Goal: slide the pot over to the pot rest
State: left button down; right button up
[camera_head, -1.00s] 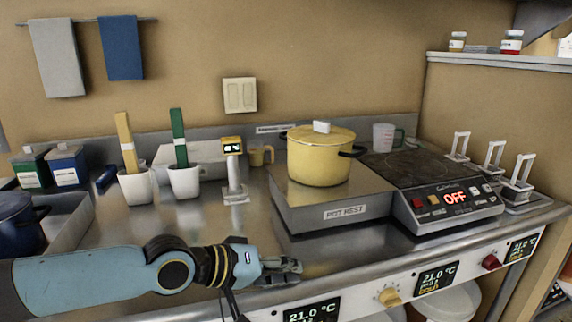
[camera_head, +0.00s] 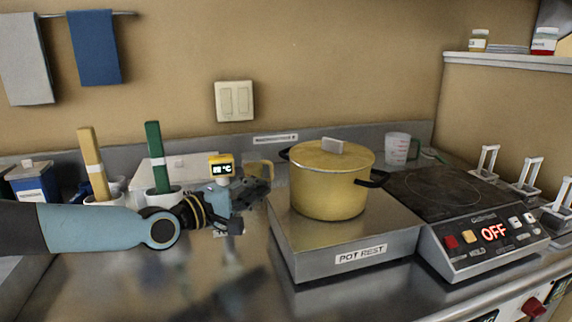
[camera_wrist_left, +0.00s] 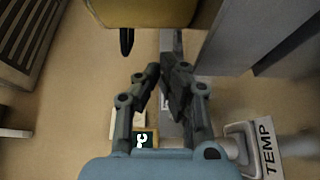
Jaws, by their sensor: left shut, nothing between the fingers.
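The yellow pot (camera_head: 328,185), with its lid on and dark side handles, stands upright on the metal pot rest (camera_head: 362,256), left of the cooktop. My left gripper (camera_head: 262,188) is shut and empty, just left of the pot and above the counter, near the pot rest's left edge. In the left wrist view the fingers of my left gripper (camera_wrist_left: 165,75) show, with the yellow pot (camera_wrist_left: 150,12) at the top edge. I cannot tell from the pictures if they touch the pot. My right gripper is in no view.
The cooktop (camera_head: 482,233) reads OFF and stands right of the pot rest. A yellow display (camera_head: 221,167) and a yellow mug (camera_head: 258,166) stand behind my left gripper. A measuring cup (camera_head: 398,149) stands behind the cooktop. The front counter is clear.

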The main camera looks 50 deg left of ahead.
aim_at(283, 188)
pick_arm(q)
jog(key=w, duration=0.2)
jog(key=w+b, duration=0.1)
jog(key=w, duration=0.1)
jog(key=w+b, duration=0.1)
jog(key=w, duration=0.1)
jog(key=shift+a+r, duration=0.15)
jog(key=shift+a, duration=0.15)
jog(key=w+b, duration=0.1)
jog(key=w, duration=0.1)
jog(key=shift+w+a, duration=0.1)
jog(key=shift+w, duration=0.3)
jog(key=shift+w+b, duration=0.35)
jog(key=shift+w, duration=0.45)
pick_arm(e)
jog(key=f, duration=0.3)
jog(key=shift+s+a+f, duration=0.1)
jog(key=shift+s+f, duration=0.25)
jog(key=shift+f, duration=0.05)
